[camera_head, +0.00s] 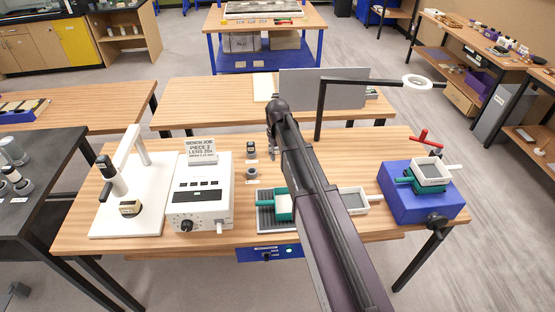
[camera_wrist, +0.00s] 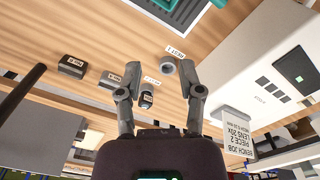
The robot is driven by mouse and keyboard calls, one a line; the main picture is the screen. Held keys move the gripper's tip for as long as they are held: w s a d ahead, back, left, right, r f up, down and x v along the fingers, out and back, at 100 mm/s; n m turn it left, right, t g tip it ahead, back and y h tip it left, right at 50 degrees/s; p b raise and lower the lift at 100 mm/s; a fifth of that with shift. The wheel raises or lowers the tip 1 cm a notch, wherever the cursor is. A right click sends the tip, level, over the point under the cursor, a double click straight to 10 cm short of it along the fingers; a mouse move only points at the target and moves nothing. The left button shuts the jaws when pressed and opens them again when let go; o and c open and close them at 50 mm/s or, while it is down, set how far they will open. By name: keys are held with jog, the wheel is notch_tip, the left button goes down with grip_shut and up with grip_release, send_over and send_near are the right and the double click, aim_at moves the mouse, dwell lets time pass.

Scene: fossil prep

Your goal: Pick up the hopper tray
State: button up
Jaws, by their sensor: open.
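I cannot tell for certain which tray is the hopper tray. In the head view, a teal-and-white tray (camera_head: 430,172) sits on the blue box at the right. A teal-handled tray (camera_head: 283,204) lies on a dark ribbed mat at the bench front, partly behind my arm. A white-rimmed tray (camera_head: 353,200) shows just right of my arm. In the wrist view, the ribbed mat (camera_wrist: 172,8) with a teal edge is cut off at the top. My gripper (camera_wrist: 160,70) is open and empty above the bench, apart from all the trays.
Small dark labelled pieces (camera_wrist: 73,65) and a grey ring (camera_wrist: 167,65) lie below my gripper. A white control box (camera_head: 200,195) and microscope (camera_head: 115,180) stand left. A black post with an arm (camera_head: 320,110) rises behind. The blue box (camera_head: 415,202) stands right.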

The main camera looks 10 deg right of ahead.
jog(key=s+d+f+m+b, duration=0.1)
jog(key=s+f+m+b, duration=0.2)
jog(key=s, duration=0.8)
jog(key=s+d+f+m+b, duration=0.2)
jog(key=s+f+b, duration=0.3)
jog(key=s, duration=0.6)
jog(key=shift+d+f+m, duration=0.2)
jog(key=shift+f+m, duration=0.3)
jog(key=shift+f, duration=0.2)
jog(key=shift+w, duration=0.1)
jog(key=shift+o, duration=0.6)
